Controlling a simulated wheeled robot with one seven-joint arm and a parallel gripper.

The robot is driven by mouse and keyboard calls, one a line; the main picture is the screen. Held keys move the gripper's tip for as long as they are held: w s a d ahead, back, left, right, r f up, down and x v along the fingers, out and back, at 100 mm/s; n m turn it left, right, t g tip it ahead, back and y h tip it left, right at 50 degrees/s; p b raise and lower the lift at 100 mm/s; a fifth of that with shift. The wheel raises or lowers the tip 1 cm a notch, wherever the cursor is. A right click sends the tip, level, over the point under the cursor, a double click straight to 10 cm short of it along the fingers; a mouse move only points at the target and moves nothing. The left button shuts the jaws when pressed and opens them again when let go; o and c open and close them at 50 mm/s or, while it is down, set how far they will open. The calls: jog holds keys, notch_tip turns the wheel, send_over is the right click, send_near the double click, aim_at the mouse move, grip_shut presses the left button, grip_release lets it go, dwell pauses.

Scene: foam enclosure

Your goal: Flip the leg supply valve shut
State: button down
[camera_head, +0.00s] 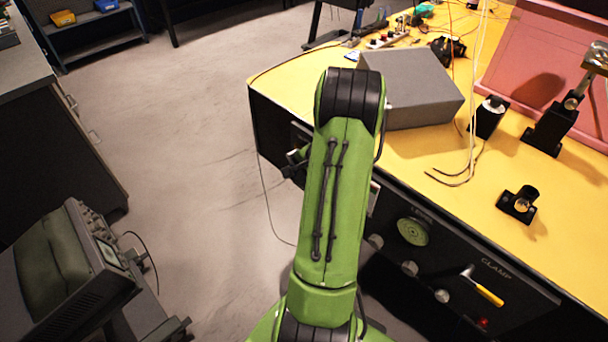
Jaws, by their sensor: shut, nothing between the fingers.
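A small valve lever with a yellow handle (488,294) and a metal stem sits on the dark front panel (520,290) of the yellow-topped bench. The handle slants down to the right. Lettering that looks like "CLAMP" is above it. I cannot read any label naming the leg supply valve. My green arm rises through the middle of the view, left of the lever and apart from it.
The panel also has a green round dial (412,231), several grey knobs and a red light (483,322). On the yellow bench top (420,155) are a grey foam block (425,85), black mounts and hanging cables. Floor (200,150) is open at left; an instrument (75,260) stands lower left.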

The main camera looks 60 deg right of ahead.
jog(key=shift+w+d+f+b, duration=0.2)
jog(key=shift+w+f+b, duration=0.2)
jog(key=shift+w+f, duration=0.6)
jog(key=shift+f, duration=0.1)
jog(key=p+v, duration=0.4)
jog(key=v, duration=1.1)
jog(key=shift+s+r, duration=0.2)
jog(key=shift+r, duration=0.15)
